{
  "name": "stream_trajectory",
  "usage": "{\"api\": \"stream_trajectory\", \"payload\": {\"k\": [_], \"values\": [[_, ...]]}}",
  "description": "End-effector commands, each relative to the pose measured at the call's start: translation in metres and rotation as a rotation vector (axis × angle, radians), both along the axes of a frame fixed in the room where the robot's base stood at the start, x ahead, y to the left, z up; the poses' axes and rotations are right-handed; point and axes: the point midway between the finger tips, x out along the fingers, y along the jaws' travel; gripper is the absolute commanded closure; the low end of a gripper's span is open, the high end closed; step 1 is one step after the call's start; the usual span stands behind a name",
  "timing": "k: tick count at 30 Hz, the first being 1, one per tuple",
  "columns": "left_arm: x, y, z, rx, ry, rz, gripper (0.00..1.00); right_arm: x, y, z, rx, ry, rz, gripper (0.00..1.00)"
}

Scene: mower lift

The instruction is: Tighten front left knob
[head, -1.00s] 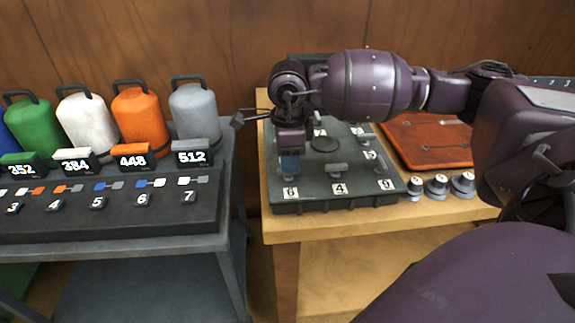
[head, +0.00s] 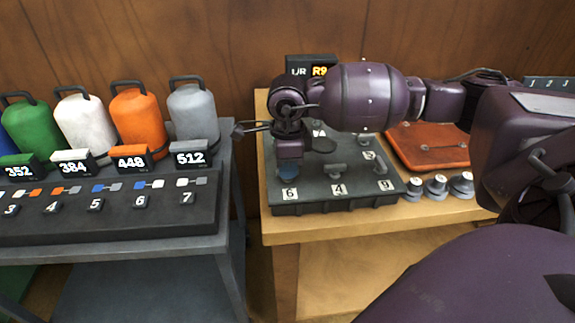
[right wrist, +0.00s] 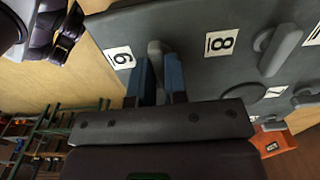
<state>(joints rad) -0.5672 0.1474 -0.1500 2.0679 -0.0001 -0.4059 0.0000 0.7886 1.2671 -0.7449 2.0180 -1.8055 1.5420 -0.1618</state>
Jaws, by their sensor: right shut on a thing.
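A dark board (head: 345,206) with several grey knobs and white number labels lies on the wooden table. My right gripper (head: 288,173) points down at its front left corner, just behind the label 6 (head: 290,194). In the right wrist view its two blue fingers are shut on a grey knob (right wrist: 156,58), one finger on each side. That label also shows beside the knob in the right wrist view (right wrist: 120,57). The fingers hide part of the knob, and its base is hard to see. My left gripper is not seen.
A small display (head: 312,70) stands behind the board, partly hidden by my right arm. Grey numbered dials (head: 437,186) stand right of the board, before an orange-brown panel (head: 425,150). Left, a gap separates a dark bench (head: 180,243) with coloured canisters (head: 137,118).

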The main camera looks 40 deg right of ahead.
Motion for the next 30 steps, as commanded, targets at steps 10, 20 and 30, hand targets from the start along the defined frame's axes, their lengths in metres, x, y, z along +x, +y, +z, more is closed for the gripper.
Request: {"api": "stream_trajectory", "payload": {"k": [10, 20, 30], "values": [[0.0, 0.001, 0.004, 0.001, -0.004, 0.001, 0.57, 0.0, 0.0, 0.001, -0.001, -0.001, -0.089, 1.0], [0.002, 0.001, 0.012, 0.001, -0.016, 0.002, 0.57, 0.0, 0.0, 0.003, 0.001, -0.002, -0.356, 1.0], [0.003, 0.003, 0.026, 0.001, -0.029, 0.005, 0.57, 0.0, 0.0, 0.003, 0.002, -0.002, -0.679, 1.0]]}}
